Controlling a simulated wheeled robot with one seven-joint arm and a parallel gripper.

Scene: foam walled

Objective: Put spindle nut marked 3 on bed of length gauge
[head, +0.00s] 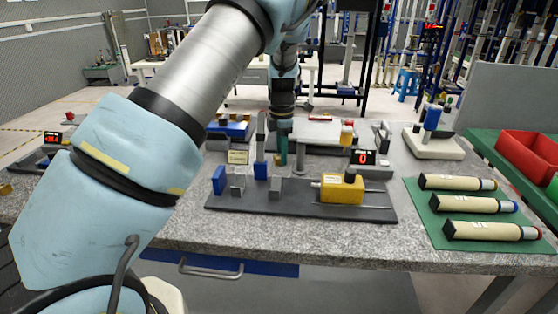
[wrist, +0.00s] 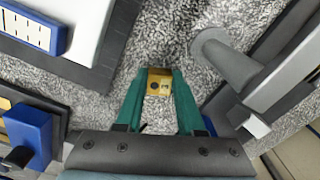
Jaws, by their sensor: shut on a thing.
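My gripper (wrist: 158,88) has two teal fingers shut on a small brass-coloured block, likely the spindle nut (wrist: 159,82). A dark hole and small marks show on it, but no number can be read. In the head view my gripper (head: 283,160) points down behind a dark plate, and the nut cannot be made out. That plate, apparently the length gauge (head: 345,208), carries a blue end block (head: 219,180), grey notched supports (head: 237,185) and a yellow carriage (head: 342,190) on rods. A red display (head: 362,157) behind it reads 0.
A grey round post (wrist: 225,62) stands close right of the nut in the wrist view. Three cream cylinders (head: 458,183) lie on a green mat (head: 432,222) at right. Red bins (head: 528,152) stand beyond. The granite front strip (head: 300,240) is clear.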

